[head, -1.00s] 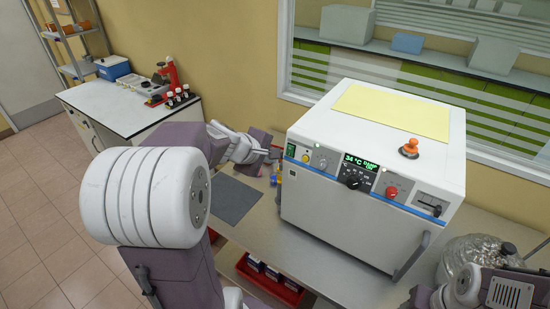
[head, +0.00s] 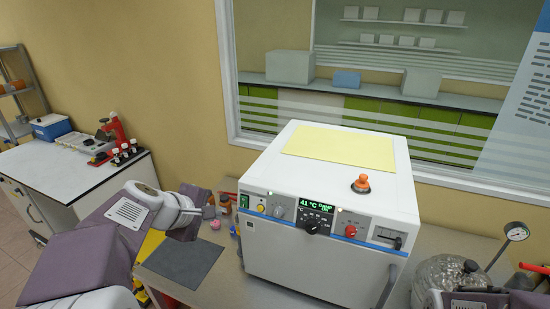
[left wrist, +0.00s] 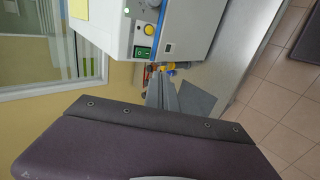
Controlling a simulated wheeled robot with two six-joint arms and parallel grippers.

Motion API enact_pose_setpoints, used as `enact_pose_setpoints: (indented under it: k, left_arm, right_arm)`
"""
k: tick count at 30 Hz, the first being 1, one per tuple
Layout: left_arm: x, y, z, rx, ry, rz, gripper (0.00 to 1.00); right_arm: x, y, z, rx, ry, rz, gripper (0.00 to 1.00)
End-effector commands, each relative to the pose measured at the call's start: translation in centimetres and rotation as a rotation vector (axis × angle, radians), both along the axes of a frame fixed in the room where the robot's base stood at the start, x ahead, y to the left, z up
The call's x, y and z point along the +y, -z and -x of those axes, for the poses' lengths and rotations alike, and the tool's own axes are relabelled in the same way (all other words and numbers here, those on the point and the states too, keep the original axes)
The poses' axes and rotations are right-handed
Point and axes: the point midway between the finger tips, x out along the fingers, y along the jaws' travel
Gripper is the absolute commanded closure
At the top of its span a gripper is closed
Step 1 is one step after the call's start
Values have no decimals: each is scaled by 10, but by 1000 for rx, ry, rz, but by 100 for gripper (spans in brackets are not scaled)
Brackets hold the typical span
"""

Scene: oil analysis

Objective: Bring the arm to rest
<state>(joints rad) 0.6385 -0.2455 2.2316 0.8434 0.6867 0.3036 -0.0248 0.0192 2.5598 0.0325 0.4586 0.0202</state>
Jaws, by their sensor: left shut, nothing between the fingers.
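My left arm comes in from the lower left in the head view. Its gripper (head: 209,212) is shut and empty, in front of the wall to the left of the white machine (head: 318,250). It looks clear of the machine, above the back of the bench. In the left wrist view a purple-grey link of mine fills the lower part, and the machine's corner with a green switch (left wrist: 143,52) shows above it.
The machine's display (head: 317,206) reads 41 °C. A dark grey mat (head: 185,262) and small bottles (head: 225,202) are left of it. A glass vessel (head: 440,278) with a gauge (head: 516,231) stands at right. A side table (head: 75,175) is at far left.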

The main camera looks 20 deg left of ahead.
Motion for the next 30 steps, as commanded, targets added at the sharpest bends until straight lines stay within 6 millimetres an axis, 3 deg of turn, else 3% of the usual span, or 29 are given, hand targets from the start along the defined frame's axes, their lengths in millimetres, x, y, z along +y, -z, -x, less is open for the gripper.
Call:
enact_pose_setpoints:
  k: [2,4,7,9,12,16,18,21,30]
  left_arm:
    - [-7,5,-2,1,21,1,100]
    - [-31,23,-9,16,91,11,100]
    - [-87,81,-6,114,266,25,100]
    - [-122,134,14,225,432,-30,100]
    - [-149,203,56,377,710,-186,100]
    - [-146,265,108,511,1098,-450,100]
    - [-130,271,119,533,1229,-563,100]
    - [-118,272,118,516,1328,-666,100]
    - [-117,271,114,502,1349,-686,100]
  right_arm:
    - [0,5,0,0,0,0,44]
    - [0,17,0,0,0,0,44]
    - [0,39,0,0,0,0,44]
    - [0,54,0,0,0,0,44]
    - [0,70,0,0,0,0,44]
    - [0,81,0,1,0,0,44]
    - [0,76,0,0,0,0,44]
    - [0,75,0,0,0,0,44]
    - [0,75,0,0,0,0,44]
